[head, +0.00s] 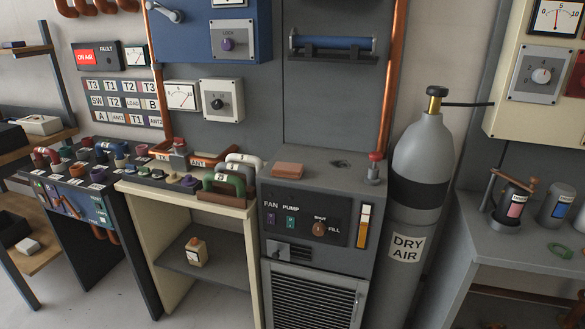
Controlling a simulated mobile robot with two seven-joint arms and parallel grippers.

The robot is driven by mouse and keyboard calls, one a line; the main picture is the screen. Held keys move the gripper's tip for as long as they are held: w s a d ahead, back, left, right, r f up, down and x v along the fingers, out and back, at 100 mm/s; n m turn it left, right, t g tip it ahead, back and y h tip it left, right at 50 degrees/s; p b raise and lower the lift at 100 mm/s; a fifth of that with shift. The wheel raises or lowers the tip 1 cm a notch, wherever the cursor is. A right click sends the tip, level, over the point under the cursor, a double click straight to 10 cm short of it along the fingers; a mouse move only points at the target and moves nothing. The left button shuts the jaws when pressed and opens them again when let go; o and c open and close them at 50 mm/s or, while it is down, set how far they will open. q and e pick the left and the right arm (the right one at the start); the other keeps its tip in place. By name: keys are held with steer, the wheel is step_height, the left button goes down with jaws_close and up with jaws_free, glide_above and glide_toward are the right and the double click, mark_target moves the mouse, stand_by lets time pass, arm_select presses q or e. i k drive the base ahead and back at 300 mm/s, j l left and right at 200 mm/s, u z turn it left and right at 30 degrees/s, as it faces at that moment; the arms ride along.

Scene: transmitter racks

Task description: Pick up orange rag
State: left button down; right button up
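A small flat orange-brown folded piece, which looks like the orange rag (287,171), lies on top of the grey fan and pump cabinet (345,180), near its left side. Its whole top and front edge show and nothing covers it. Neither of my grippers is in the head view.
A red-topped valve (374,168) stands at the cabinet top's right, beside the grey dry air cylinder (420,165). A cream table (150,195) with green and white handles (224,184) adjoins on the left. A grey bench (500,245) stands at the right.

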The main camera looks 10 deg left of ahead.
mark_target(288, 170)
steer(key=i+j+z, duration=0.15)
steer(key=z, duration=0.3)
steer(key=i+j+z, duration=0.1)
steer(key=j+z, duration=0.4)
steer(key=i+j+z, duration=0.1)
steer(key=j, duration=0.35)
steer(key=i+j+z, duration=0.15)
steer(key=j, duration=0.35)
steer(key=k, duration=0.05)
